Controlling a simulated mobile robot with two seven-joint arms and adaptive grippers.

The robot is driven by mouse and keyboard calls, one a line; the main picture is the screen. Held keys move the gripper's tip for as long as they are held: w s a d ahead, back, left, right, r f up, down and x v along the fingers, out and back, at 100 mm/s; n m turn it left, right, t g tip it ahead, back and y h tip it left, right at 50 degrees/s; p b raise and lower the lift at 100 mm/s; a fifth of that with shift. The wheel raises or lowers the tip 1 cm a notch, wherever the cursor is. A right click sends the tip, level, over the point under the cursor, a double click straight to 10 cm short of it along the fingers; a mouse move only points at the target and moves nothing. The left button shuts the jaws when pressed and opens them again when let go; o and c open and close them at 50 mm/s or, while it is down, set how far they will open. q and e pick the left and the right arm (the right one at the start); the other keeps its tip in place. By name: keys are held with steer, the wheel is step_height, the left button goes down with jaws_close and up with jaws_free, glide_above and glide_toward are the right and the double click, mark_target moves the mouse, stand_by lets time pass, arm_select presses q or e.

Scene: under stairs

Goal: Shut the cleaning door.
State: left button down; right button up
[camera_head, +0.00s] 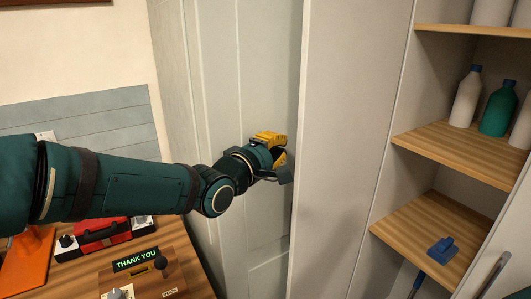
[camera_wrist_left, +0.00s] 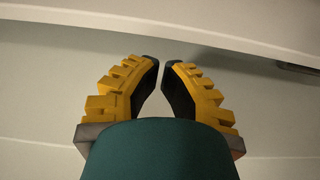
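A white door panel with a handle (camera_head: 493,276) stands open at the lower right in the head view, in front of the cupboard shelves; I take it as the cleaning door, though most of it is cut off. My left gripper (camera_head: 283,160) is in front of a pale panelled surface (camera_head: 228,95), left of the tall white panel (camera_head: 350,120). I cannot tell whether it touches either. In the left wrist view, the yellow fingers (camera_wrist_left: 160,64) have a narrow empty gap between their tips, with a pale surface beyond. My right gripper is not in view.
The cupboard has wooden shelves (camera_head: 455,150) with white bottles, a green bottle (camera_head: 498,109) and a blue brush head (camera_head: 443,250). A wooden surface (camera_head: 185,280) at lower left holds a red box and a "THANK YOU" display (camera_head: 136,260).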

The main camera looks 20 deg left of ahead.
arm_select(q)
steer(key=shift+x, duration=1.75)
